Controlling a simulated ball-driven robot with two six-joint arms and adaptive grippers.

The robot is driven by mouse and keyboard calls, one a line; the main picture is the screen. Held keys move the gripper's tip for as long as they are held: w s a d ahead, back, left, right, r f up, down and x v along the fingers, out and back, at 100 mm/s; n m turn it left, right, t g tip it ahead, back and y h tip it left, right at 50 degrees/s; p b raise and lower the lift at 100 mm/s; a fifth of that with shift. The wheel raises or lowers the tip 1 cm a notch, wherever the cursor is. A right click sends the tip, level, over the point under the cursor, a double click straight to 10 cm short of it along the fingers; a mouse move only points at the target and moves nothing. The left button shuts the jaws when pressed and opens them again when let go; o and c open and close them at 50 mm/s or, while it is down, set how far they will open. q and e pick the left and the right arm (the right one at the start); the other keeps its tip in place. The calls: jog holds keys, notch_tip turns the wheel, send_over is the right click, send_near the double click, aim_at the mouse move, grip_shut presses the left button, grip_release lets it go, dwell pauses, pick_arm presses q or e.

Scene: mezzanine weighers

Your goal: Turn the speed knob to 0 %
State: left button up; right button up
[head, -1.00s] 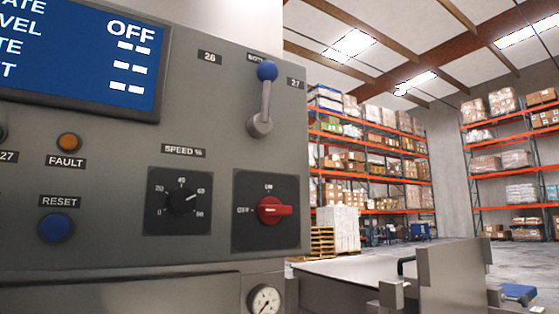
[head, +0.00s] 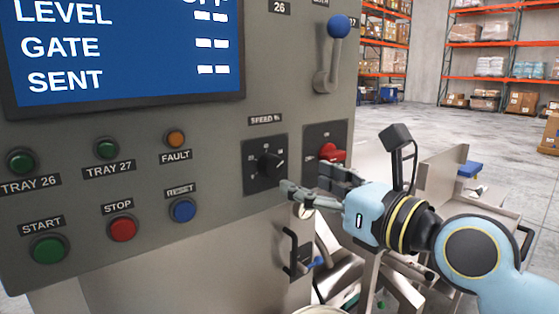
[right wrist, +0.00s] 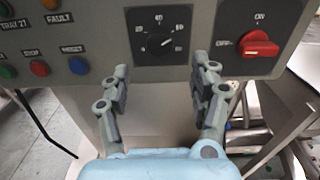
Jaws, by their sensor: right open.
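The speed knob (head: 270,165) is a black dial on a dark square plate under the SPEED % label. Its pointer is turned to the upper right, well away from the 0 mark at lower left. The knob also shows in the right wrist view (right wrist: 160,43), beyond the fingertips. My right gripper (head: 306,182) is open and empty, just in front of the panel, slightly right of and below the knob in the head view. In the right wrist view its fingers (right wrist: 162,78) stand apart, below the knob's plate, not touching the knob. My left gripper is not in view.
A red rotary switch (right wrist: 257,45) sits right of the knob, partly behind my gripper in the head view. A blue-tipped lever (head: 331,55) is above. START, STOP (head: 122,228) and RESET (head: 183,210) buttons are left. Metal trays and a handle (head: 290,252) lie below right.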

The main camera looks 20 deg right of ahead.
aim_at(276, 168)
jog(key=x, duration=0.6)
jog(key=shift+w+a, duration=0.1)
jog(key=shift+w, duration=0.25)
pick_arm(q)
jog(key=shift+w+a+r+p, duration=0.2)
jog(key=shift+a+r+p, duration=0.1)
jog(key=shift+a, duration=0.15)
pick_arm(e)
jog(key=shift+w+a, duration=0.25)
jog(key=shift+w, duration=0.45)
jog(key=c, duration=1.2)
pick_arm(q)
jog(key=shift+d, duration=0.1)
pick_arm(e)
jog(key=shift+o, duration=0.2)
